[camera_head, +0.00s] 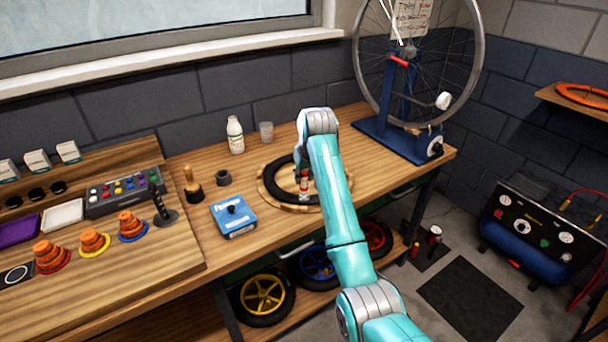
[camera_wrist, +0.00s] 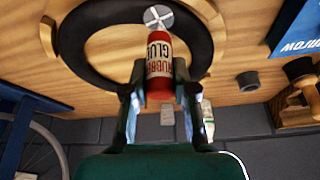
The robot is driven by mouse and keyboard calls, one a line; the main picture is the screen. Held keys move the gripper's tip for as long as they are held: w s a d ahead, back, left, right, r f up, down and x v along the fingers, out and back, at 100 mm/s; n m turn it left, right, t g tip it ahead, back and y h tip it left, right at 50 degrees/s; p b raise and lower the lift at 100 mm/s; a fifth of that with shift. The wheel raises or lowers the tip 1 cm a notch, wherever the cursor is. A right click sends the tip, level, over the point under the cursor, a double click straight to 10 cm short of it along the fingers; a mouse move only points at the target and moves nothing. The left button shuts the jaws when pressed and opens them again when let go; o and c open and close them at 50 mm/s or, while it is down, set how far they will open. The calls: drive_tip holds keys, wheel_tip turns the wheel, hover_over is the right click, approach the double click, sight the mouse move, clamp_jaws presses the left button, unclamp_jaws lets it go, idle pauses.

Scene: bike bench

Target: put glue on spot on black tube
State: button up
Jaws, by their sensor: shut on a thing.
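My gripper (camera_wrist: 160,95) is shut on a red and white glue bottle (camera_wrist: 158,68) labelled "RUBBER GLUE" in the wrist view. The glue bottle shows small in the head view (camera_head: 304,182), beside my arm. The black tube (camera_wrist: 88,58) is a ring lying on a round wooden holder (camera_wrist: 47,36). In the head view the black tube (camera_head: 272,180) is partly hidden by my arm. A pale round spot with a cross (camera_wrist: 158,18) shows at the bottle's far end, at the tube's inner edge. I cannot tell whether the bottle touches it.
A blue box (camera_head: 233,216) stands left of the wooden holder. A white bottle (camera_head: 235,135) and a clear cup (camera_head: 266,132) stand behind it. A wheel stand (camera_head: 398,137) is at the back right. Bare bench lies in front of the blue box.

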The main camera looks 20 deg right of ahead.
drive_tip(key=shift+f, duration=0.35)
idle(0.4)
drive_tip(key=shift+d, duration=0.25)
drive_tip(key=shift+s+d+r, duration=0.1)
drive_tip(key=shift+s+d, duration=0.05)
drive_tip(key=shift+d, duration=0.1)
drive_tip(key=shift+a, duration=0.2)
drive_tip(key=shift+w+a, duration=0.3)
drive_tip(key=shift+a, duration=0.5)
drive_tip(key=shift+d, duration=0.2)
drive_tip(key=shift+s+d, duration=0.3)
drive_tip(key=shift+d, duration=0.45)
drive_tip(key=shift+a, duration=0.1)
idle(0.4)
drive_tip(key=shift+w+a, duration=0.3)
drive_tip(key=shift+a, duration=0.55)
